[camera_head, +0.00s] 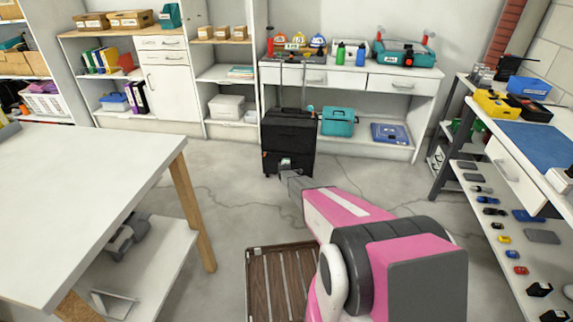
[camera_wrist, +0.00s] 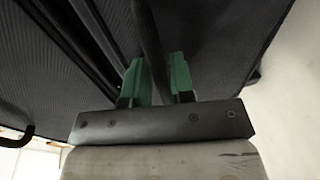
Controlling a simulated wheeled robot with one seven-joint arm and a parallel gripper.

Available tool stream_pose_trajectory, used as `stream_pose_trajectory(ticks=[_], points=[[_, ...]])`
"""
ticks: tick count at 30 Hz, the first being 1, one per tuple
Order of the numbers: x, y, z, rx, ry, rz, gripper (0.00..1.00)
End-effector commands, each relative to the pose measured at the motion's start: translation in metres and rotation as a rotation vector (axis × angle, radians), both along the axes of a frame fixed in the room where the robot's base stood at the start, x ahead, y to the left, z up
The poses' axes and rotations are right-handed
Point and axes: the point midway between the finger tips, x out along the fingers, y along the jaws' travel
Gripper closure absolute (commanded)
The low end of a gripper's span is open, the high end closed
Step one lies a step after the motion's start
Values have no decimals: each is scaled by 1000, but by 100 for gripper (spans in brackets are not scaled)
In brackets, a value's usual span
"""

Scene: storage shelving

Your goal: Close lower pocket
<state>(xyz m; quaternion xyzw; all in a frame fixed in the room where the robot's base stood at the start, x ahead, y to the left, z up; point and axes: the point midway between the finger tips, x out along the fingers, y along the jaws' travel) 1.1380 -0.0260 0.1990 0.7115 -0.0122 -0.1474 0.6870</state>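A black suitcase (camera_head: 288,140) stands upright on the floor in front of the white workbench, with its pull handle raised. My gripper (camera_head: 289,168) is at the lower front of the suitcase in the head view. In the wrist view, its two green fingers (camera_wrist: 158,80) are apart, with a narrow dark strip (camera_wrist: 148,35) of the suitcase running between them. I cannot tell whether the fingers press on the strip. The dark ribbed fabric of the suitcase (camera_wrist: 215,40) fills most of the wrist view. The state of the lower pocket is too small and partly hidden to tell.
A white table (camera_head: 70,190) with wooden legs stands on the left. A wooden slatted pallet (camera_head: 285,285) lies on the floor below my arm. A teal case (camera_head: 338,122) sits on the bench's lower shelf right of the suitcase. Floor around the suitcase's front is clear.

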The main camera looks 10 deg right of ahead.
Motion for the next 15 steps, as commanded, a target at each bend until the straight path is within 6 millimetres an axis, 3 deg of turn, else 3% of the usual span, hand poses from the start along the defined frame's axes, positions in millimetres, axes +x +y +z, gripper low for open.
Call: stream_pose_trajectory(ticks=[8, 15], points=[[-8, 2, 1, 1, 2, 1, 77], [-39, 8, 9, 1, 2, 1, 77]])
